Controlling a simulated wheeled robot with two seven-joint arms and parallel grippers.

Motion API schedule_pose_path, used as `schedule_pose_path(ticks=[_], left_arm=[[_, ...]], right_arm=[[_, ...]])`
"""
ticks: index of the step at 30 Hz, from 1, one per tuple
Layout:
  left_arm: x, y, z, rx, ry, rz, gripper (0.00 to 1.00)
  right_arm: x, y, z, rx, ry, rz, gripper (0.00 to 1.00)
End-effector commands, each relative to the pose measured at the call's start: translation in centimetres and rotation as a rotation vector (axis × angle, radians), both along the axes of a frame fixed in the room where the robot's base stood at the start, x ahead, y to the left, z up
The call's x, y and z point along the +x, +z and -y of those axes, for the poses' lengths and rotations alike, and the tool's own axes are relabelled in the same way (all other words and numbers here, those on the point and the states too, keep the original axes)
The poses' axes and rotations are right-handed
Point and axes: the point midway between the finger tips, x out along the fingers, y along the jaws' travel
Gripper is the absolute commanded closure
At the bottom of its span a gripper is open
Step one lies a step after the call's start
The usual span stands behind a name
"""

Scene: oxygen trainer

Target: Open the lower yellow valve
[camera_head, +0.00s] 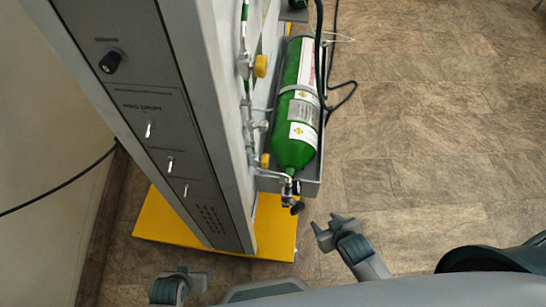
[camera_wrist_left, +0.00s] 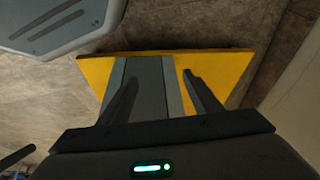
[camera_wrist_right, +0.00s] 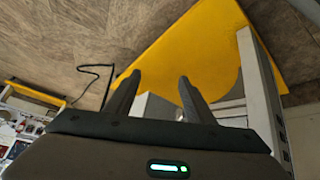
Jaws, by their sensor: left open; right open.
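The lower yellow valve (camera_head: 265,160) sits on the pipework at the side of the grey trainer cabinet (camera_head: 215,110), just left of the green cylinder's lower half. The upper yellow valve (camera_head: 261,66) is further up the same pipework. My right gripper (camera_head: 332,226) is open and empty, below and right of the cylinder and apart from the lower valve. In the right wrist view, its fingers (camera_wrist_right: 160,80) are spread over the yellow base. My left gripper (camera_head: 182,280) is open and empty in front of the cabinet's foot; its fingers (camera_wrist_left: 162,78) show apart. Neither wrist view clearly shows the valve.
The green cylinder (camera_head: 296,142) lies in a grey holder beside the pipework, with a black hose (camera_head: 319,50) near it. The yellow base (camera_head: 165,224) sticks out under the cabinet. The brown tiled floor (camera_head: 440,130) on the right is clear.

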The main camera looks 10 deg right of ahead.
Motion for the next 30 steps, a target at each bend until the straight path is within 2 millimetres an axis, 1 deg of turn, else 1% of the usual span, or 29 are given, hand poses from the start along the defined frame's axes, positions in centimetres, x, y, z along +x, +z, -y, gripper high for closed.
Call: schedule_pose_path(ticks=[1,5,6,9,12,15,18,27,29,30], left_arm=[[-0.1,-1.0,0.2,-0.003,-0.001,0.002,0.42],[-0.4,-4.3,0.7,-0.015,-0.007,0.029,0.42],[-0.6,-5.3,0.8,-0.018,-0.009,0.038,0.42],[-1.2,-7.5,1.1,-0.026,-0.013,0.06,0.42],[-1.9,-9.1,1.2,-0.032,-0.016,0.078,0.42],[-2.4,-10.1,1.3,-0.037,-0.018,0.092,0.42],[-2.6,-10.6,1.3,-0.039,-0.02,0.098,0.42],[-2.7,-10.8,1.3,-0.04,-0.02,0.101,0.42],[-2.7,-10.8,1.3,-0.04,-0.02,0.101,0.56],[-2.7,-10.8,1.3,-0.04,-0.02,0.101,0.66]], right_arm=[[-0.7,-1.4,-0.3,0.007,-0.003,-0.022,0.51],[-3.1,-5.8,-1.2,0.029,-0.009,-0.076,0.51],[-4.0,-7.2,-1.6,0.038,-0.011,-0.092,0.51],[-6.3,-10.2,-2.5,0.055,-0.017,-0.129,0.51],[-8.3,-12.3,-3.2,0.068,-0.02,-0.156,0.51],[-9.6,-13.6,-3.7,0.077,-0.023,-0.172,0.51],[-10.3,-14.3,-4.0,0.082,-0.025,-0.182,0.51],[-10.5,-14.6,-4.1,0.083,-0.025,-0.183,0.51],[-10.5,-14.5,-4.1,0.083,-0.025,-0.183,0.65],[-10.5,-14.5,-4.1,0.083,-0.025,-0.183,0.69]])
